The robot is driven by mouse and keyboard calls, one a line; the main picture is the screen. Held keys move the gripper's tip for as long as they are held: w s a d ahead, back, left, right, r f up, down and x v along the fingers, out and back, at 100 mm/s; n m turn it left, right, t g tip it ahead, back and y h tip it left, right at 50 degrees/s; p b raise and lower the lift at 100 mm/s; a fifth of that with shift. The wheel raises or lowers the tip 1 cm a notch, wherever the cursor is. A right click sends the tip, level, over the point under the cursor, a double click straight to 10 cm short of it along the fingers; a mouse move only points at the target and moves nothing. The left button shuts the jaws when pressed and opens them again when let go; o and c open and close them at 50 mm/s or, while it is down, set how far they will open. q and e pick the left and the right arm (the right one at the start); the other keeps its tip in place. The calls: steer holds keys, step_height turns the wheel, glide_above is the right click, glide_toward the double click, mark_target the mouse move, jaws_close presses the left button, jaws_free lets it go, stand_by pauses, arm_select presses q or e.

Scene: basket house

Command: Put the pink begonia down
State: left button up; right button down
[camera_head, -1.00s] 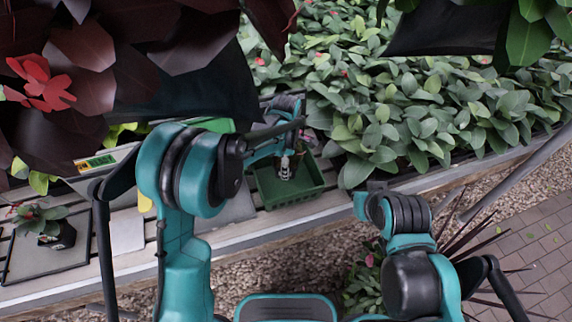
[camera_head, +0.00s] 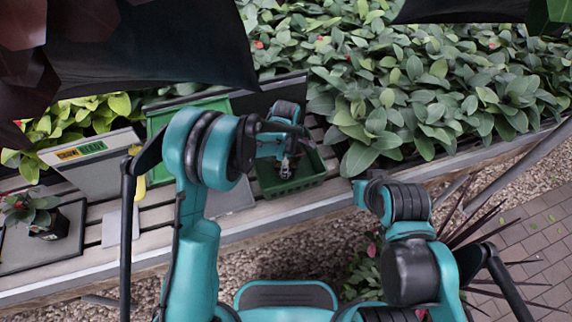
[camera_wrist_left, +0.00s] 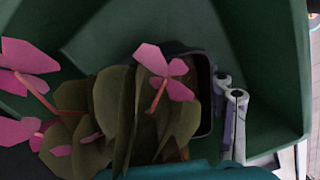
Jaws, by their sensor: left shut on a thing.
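The pink begonia shows in the left wrist view, with pink flowers (camera_wrist_left: 168,75), broad olive leaves (camera_wrist_left: 120,110) and part of a dark pot (camera_wrist_left: 205,95). Green walls of the crate (camera_wrist_left: 265,45) surround it there. In the head view the green crate (camera_head: 308,181) stands on the slatted bench, and my left gripper (camera_head: 287,168) reaches down into it. The left gripper is shut on the begonia's pot, with its fingers (camera_wrist_left: 233,105) at the pot's right side. Whether the pot touches the crate floor is hidden.
A small potted plant (camera_head: 48,224) stands on a grey tray (camera_head: 35,252) at the left. A grey board with a yellow-green label (camera_head: 80,150) leans behind it. Dense leafy plants (camera_head: 430,90) fill the back.

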arm_select(q)
steer(key=o, duration=1.4)
steer(key=shift+f, duration=0.15)
steer(key=shift+r, duration=0.4)
step_height(320, 180, up, 12)
steer(key=p, duration=0.3)
steer(key=shift+s+f+p, duration=0.1)
steer(key=shift+f+p, duration=0.05)
steer(key=shift+p, duration=0.25)
